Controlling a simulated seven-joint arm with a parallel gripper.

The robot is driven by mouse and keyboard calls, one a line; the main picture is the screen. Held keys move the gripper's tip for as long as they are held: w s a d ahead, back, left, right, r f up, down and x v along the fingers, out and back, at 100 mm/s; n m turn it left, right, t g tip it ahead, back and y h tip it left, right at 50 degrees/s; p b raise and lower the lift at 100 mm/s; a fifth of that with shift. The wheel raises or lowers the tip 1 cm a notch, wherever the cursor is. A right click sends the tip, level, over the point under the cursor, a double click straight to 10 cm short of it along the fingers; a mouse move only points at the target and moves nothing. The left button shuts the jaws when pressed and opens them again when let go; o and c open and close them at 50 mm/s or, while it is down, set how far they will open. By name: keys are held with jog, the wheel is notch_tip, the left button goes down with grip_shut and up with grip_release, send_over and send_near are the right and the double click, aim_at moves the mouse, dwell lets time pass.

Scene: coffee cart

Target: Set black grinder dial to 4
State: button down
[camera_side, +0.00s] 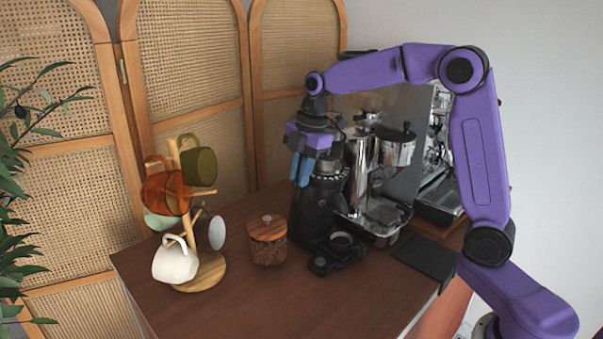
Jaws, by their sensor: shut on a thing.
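The black grinder (313,215) stands upright on the brown cart top, left of the chrome machines. Its dial ring (330,174) shows as a dark band with small pale marks near the top of the body. The marks are too small to read, so I cannot tell the setting. My gripper (302,178) comes down from above at the grinder's upper front left. Its blue fingers are shut at the dial's edge, and the exact contact is partly hidden by the fingers.
A wooden mug tree (207,273) with several mugs stands at left. A wood-lidded jar (267,241) is left of the grinder. A black scale-like item with a cup (339,248) sits in front. A chrome machine (398,150) is close on the right. The cart's front is clear.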

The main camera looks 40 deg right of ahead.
jog(key=c, duration=1.1)
grip_release()
jog(key=shift+r, duration=0.1)
jog(key=d+r, duration=0.1)
jog(key=r, duration=0.4)
jog(key=s+r, duration=0.1)
jog(key=r, duration=0.5)
jog(key=s+d+r, duration=0.1)
jog(key=r, duration=0.5)
jog(key=shift+s+d, duration=0.1)
jog(key=shift+d, duration=0.2)
jog(key=s+a+f+m+g, duration=0.15)
jog(key=s+a+f, duration=0.35)
jog(key=s+f, duration=0.5)
jog(key=s+a+f+m, duration=0.35)
jog(key=s+f, duration=0.35)
jog(key=s, duration=0.5)
jog(key=shift+m+h, duration=0.6)
jog(key=s+d+f, duration=0.1)
jog(key=s+f, duration=0.1)
jog(key=s, duration=0.1)
jog(key=s+d+f, duration=0.1)
jog(key=s+f, duration=0.2)
jog(key=s+d+f, duration=0.1)
jog(key=s+f, duration=0.1)
jog(key=s, duration=0.2)
jog(key=shift+d+f, duration=0.15)
jog(key=shift+f, duration=0.05)
